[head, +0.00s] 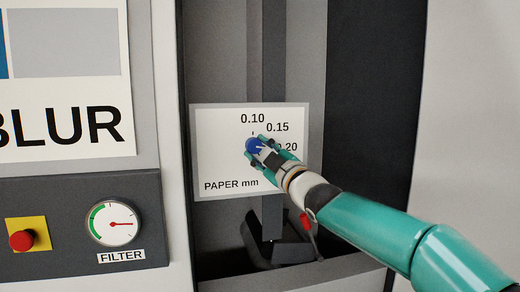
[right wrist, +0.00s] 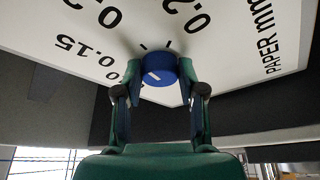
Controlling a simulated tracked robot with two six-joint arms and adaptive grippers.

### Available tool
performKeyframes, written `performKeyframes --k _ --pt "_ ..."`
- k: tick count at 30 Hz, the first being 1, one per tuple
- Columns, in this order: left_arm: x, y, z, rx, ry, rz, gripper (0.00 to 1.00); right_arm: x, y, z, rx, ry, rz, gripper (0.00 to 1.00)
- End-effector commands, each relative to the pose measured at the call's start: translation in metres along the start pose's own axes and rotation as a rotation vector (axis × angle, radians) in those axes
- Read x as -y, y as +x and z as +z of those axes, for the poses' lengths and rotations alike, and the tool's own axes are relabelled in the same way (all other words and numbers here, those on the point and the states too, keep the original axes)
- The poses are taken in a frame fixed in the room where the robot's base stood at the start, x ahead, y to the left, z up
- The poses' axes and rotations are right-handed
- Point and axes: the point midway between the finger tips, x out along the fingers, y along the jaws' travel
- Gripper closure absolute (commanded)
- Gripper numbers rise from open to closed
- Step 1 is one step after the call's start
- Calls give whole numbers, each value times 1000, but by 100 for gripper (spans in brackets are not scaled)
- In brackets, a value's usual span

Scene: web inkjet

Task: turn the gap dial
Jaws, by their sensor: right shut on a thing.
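The gap dial is a small blue round knob (head: 252,146) on a white plate (head: 218,150) marked "PAPER mm" with 0.10, 0.15 and a partly covered number ending in 20. My right gripper (head: 258,149) reaches it from the lower right and is shut on the knob. In the right wrist view, the fingers (right wrist: 159,74) sit on either side of the blue knob (right wrist: 158,68). My left gripper is not in view.
A dark panel at the left holds a red button (head: 22,240) on a yellow square and a FILTER gauge (head: 113,223). A black bracket-like part (head: 262,240) stands below the plate. Dark recess walls (head: 365,120) rise right of the plate.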

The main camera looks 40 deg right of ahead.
Motion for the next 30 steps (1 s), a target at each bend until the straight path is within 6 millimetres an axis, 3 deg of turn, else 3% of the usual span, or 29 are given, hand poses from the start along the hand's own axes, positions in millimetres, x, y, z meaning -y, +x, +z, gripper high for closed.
performKeyframes --k 14,15,18,19,30 --pt "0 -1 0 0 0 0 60 2 0 0 -3 -16 -10 95" --pt "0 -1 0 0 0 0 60 2 0 0 -3 -16 -10 55" --pt "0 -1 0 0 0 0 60 2 0 0 -3 -16 -10 39" --pt "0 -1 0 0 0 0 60 2 0 0 -3 -16 -10 35" --pt "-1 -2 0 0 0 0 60 1 -2 0 -2 -16 -7 35"
